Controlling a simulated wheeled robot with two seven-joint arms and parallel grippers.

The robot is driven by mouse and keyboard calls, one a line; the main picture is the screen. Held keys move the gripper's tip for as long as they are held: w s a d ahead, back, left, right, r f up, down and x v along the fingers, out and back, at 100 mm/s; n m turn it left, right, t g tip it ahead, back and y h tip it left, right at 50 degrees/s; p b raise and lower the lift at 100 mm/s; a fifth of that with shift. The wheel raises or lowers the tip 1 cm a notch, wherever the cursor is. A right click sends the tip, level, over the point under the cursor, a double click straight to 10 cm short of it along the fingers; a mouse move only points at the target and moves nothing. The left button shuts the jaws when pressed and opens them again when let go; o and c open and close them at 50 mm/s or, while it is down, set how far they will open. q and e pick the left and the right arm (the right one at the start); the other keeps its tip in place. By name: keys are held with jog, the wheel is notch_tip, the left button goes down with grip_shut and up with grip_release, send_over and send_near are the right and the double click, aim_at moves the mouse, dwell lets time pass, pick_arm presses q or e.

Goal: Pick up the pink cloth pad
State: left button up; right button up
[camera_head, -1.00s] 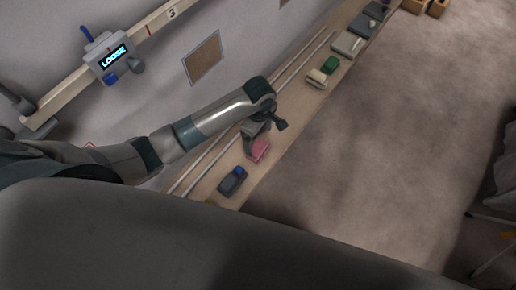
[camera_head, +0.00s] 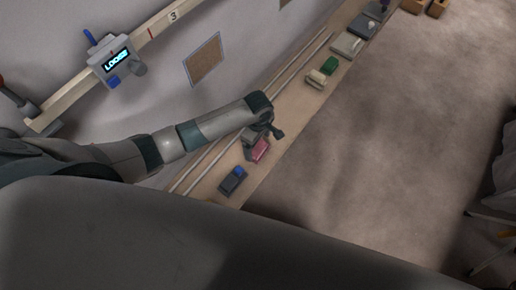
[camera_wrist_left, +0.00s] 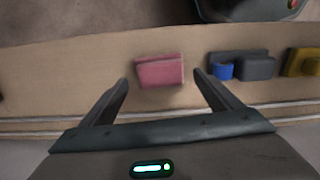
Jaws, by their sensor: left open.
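The pink cloth pad (camera_head: 259,150) lies on the narrow wooden shelf (camera_head: 215,180) below my left gripper. In the left wrist view the pad (camera_wrist_left: 160,71) sits just beyond and between the two open fingertips. My left gripper (camera_wrist_left: 161,82) is open and empty, its fingers on either side of the pad's near edge in the picture. In the head view the left gripper (camera_head: 254,141) partly hides the pad's upper left side. My right gripper is not in view.
A dark block with a blue knob (camera_head: 233,180) lies near the pad; it also shows in the left wrist view (camera_wrist_left: 240,67), with a yellow thing (camera_wrist_left: 302,62) beyond. Cream (camera_head: 316,79) and green (camera_head: 329,65) blocks lie farther along. Pale rails run along the shelf's wall side.

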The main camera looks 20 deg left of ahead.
pick_arm(q)
jog(key=shift+f, duration=0.75)
jog(key=shift+c, duration=0.6)
jog(key=c, duration=1)
jog(key=shift+r, duration=0.1)
jog(key=shift+r, duration=0.7)
notch_tip(320, 180, up, 2)
jog(key=shift+r+b, duration=0.2)
jog(key=shift+b, duration=0.2)
jog(key=s+d+r, duration=0.2)
jog(key=d, duration=0.1)
jog(key=s+d+r+b, duration=0.1)
jog(key=s+d+r, duration=0.1)
jog(key=d, duration=0.1)
jog(key=s+d+r, duration=0.2)
jog(key=d+r, duration=0.1)
jog(key=d, duration=0.1)
jog(key=shift+b, duration=0.4)
